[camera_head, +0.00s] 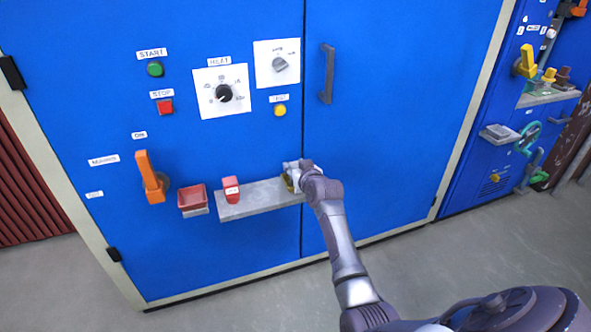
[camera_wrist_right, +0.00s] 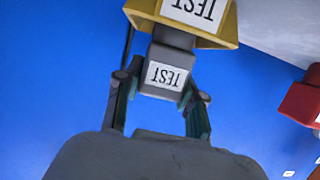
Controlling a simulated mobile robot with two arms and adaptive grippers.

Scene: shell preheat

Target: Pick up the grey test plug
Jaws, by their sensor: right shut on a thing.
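The grey test plug (camera_wrist_right: 168,58) shows in the right wrist view with an upside-down white TEST label. My right gripper (camera_wrist_right: 160,88) has one finger on each side of it and is shut on it. A yellow part with its own TEST label (camera_wrist_right: 190,22) adjoins the plug's far end; I cannot tell whether they are joined. In the head view my right gripper (camera_head: 293,178) is at the right end of the grey shelf (camera_head: 262,196) on the blue cabinet, and it mostly hides the plug. My left gripper is not in view.
A red labelled block (camera_head: 231,190) stands on the shelf to the left, and also shows in the wrist view (camera_wrist_right: 304,102). Farther left are a red tray (camera_head: 193,198) and an orange handle (camera_head: 149,178). A door handle (camera_head: 327,74) is above right. The cabinet front right of the gripper is clear.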

